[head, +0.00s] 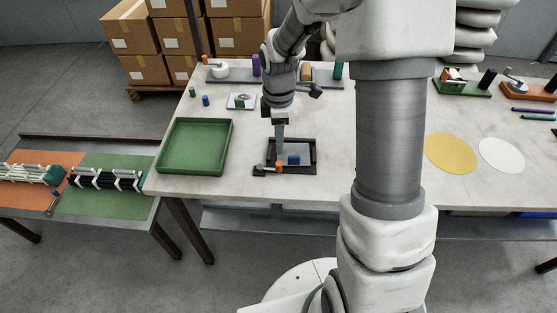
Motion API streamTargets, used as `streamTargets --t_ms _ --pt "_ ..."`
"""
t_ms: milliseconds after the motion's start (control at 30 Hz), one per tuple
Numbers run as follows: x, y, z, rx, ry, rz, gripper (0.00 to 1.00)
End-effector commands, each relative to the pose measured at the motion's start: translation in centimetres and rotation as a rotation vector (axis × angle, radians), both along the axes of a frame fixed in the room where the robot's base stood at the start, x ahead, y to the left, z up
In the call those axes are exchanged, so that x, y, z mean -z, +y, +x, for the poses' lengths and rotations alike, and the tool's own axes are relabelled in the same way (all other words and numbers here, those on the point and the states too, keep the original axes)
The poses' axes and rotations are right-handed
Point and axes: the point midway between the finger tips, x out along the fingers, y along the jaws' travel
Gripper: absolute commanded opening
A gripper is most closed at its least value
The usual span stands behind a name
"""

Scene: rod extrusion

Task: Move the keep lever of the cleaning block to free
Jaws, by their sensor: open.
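What looks like the cleaning block is a black-framed fixture (312,145) with a grey top, on the light table near its front edge. A small blue block (293,160) sits at its front. Beside it on the left is a small orange part (279,168), and a dark lever-like piece (262,168) reaches out to the left. I cannot tell which of these is the keep lever or how it is set. My gripper (280,154) points down over the fixture's left part, just above the orange part. It is open; contact cannot be made out.
A green tray (160,147) stands left of the fixture. A small pale plate with a green part (241,101) lies behind. A yellow disc (451,153) and a white disc (502,154) lie right, beyond my column. The table between tray and fixture is clear.

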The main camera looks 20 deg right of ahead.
Motion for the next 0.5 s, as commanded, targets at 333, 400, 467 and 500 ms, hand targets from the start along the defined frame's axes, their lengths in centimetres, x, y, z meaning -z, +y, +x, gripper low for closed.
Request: streamTargets --t_ms 333,400,467,500 --pt "7.2 0.1 -0.1 0.001 0.004 0.0 0.56" --pt "8.1 0.0 -0.1 0.001 0.003 0.0 0.56" --pt "8.7 0.0 -0.1 0.001 0.002 0.0 0.56" --pt "9.0 0.0 0.0 0.001 0.001 0.0 0.56"
